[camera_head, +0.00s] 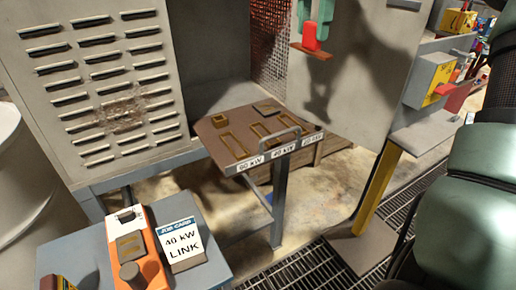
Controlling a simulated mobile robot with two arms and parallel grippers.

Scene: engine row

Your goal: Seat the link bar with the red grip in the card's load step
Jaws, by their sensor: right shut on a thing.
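The link bar's red grip (311,38) is high at the top centre, in front of a grey panel. The brown step board (205,131) is lower and to the left, apart from the bar. Its front labels appear to read 60, 40 and 20 kW, the middle label (284,149) being 40 kW. Yellow-outlined slots show on its top. The job card (183,243) reads "40 kW LINK". My left gripper is out of view.
A grey handle-like rail (281,137) stands at the board's front edge. An orange device (146,267) is beside the card on a blue-grey table (75,254). A louvred cabinet (100,90) is at left, and a yellow post (380,187) at right.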

